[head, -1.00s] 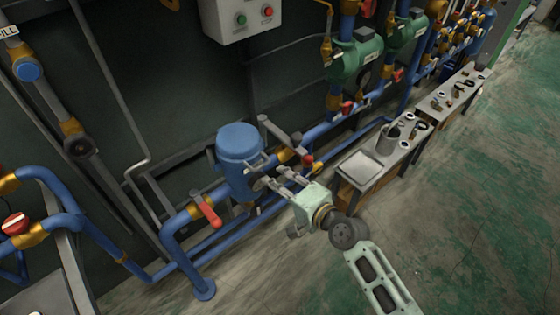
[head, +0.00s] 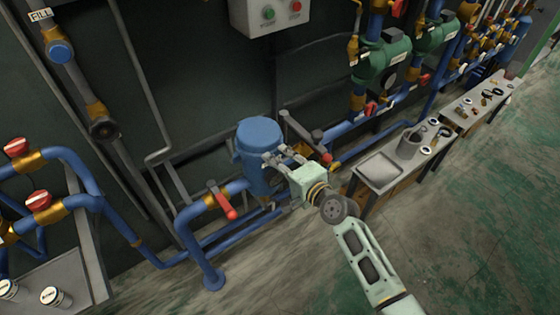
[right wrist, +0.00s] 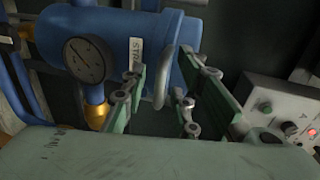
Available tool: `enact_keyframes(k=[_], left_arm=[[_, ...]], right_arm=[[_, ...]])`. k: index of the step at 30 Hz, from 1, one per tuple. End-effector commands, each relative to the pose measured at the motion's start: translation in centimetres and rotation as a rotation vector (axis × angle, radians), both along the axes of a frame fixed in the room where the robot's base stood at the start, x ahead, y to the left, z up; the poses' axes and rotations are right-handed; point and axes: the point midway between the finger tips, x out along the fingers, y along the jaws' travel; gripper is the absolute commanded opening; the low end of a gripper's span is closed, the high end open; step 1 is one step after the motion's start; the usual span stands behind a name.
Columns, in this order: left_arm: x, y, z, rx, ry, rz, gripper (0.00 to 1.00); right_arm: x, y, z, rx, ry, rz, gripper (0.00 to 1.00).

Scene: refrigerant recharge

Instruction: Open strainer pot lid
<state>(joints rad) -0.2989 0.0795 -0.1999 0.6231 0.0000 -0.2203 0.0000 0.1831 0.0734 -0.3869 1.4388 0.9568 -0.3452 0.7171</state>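The blue strainer pot (head: 256,172) stands upright on the pipework, with its blue lid (head: 258,132) on top. In the right wrist view the pot (right wrist: 110,40) looks turned on its side, with a label strip and a grey curved handle (right wrist: 165,75). My right gripper (head: 270,157) is beside the upper part of the pot. In the right wrist view its fingers (right wrist: 162,66) are apart, with the handle showing in the gap between them. I cannot tell whether a finger touches it. My left gripper is not in view.
A pressure gauge (right wrist: 88,60) sits by the pot. A red-handled valve (head: 226,205) is left of it. A bench (head: 380,172) with a tray and a grey mug stands to the right. A control box (head: 270,14) hangs above. Green floor at right is clear.

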Motion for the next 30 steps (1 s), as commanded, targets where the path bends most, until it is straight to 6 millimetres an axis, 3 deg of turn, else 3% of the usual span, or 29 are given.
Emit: enact_keyframes(k=[2,11,25,30], left_arm=[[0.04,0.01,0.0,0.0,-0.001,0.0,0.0],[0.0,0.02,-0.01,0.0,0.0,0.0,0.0],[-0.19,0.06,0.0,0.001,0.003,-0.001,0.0],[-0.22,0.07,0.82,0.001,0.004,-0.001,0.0]], right_arm=[[-0.02,-0.01,-0.01,0.0,0.0,0.0,0.25],[-0.06,-0.06,-0.13,-0.002,0.002,0.0,0.0],[-0.21,-0.12,-0.5,-0.008,0.007,0.003,0.0],[-0.22,-0.41,-0.1,-0.018,0.019,0.003,0.0]])
